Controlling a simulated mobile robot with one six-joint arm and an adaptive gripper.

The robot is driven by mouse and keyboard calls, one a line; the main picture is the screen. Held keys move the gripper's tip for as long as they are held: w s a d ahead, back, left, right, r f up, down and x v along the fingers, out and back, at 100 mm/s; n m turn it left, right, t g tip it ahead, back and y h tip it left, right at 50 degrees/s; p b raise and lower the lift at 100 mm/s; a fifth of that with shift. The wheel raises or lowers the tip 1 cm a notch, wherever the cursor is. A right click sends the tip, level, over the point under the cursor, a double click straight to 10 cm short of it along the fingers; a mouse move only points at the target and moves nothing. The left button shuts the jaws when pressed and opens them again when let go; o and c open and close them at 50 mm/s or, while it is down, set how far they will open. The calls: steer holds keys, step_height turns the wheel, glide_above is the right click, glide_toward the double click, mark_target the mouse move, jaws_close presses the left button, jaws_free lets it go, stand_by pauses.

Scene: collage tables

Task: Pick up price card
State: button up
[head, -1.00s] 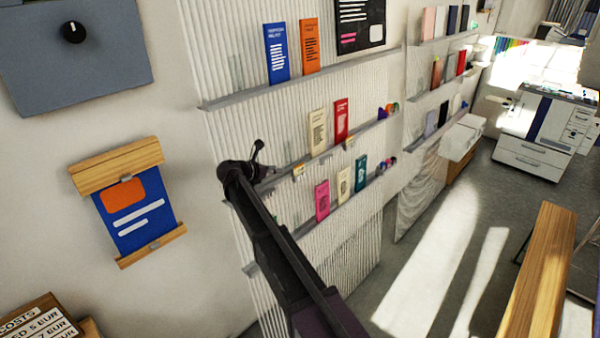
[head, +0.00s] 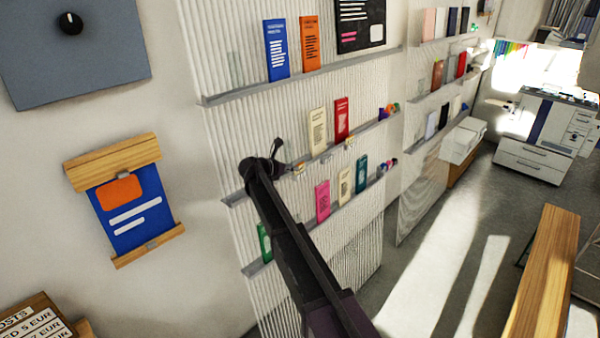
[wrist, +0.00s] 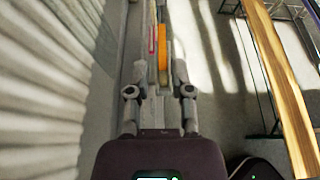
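Small pale cards sit at the front edge of the middle wall ledge, one near my gripper (head: 299,168) and one farther right (head: 349,142); which one is the price card I cannot tell. My gripper (head: 270,158) is beside the left part of that ledge, left of the nearer card. In the wrist view my gripper (wrist: 159,82) has its two fingers apart, with nothing clearly held between them. Ahead of the fingers show an orange strip (wrist: 164,50) and a thin red strip (wrist: 152,42); I cannot tell what they are.
The ribbed wall panel (head: 235,140) carries ledges with brochures, including a cream one (head: 317,132) and a red one (head: 341,119). A pink brochure (head: 322,200) stands on the lower ledge. A wooden bench (head: 545,270) is at right; floor lies clear between.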

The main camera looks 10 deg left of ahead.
mark_target(304, 167)
steer(key=shift+b+x, duration=1)
steer(key=shift+x, duration=1.6)
steer(key=shift+s+d, duration=0.1)
jaws_close()
